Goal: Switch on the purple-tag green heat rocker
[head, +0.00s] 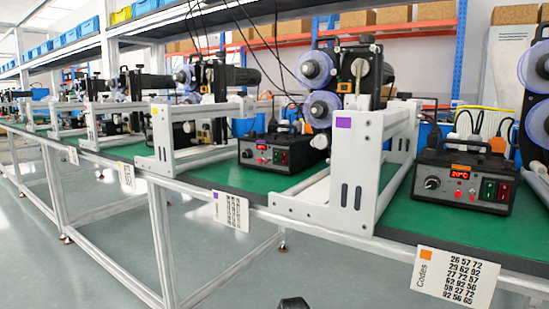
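The purple-tag control box (262,167) is black and stands on the green bench top in the middle of the head view. A small purple tag (261,141) sits on its upper front, above a red display. Its green rocker (276,156) is small, beside a red rocker (285,158) at the right of the front face. I cannot tell the rocker's position at this size. A dark rounded tip (293,304) at the bottom edge may be part of my gripper. It is well below and apart from the box, and its fingers cannot be made out.
A white frame (343,170) with a purple tag stands right of the box. A similar orange-tag box (462,190) with a lit display stands further right. Code cards (231,211) hang on the bench's front edge. The floor in front is clear.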

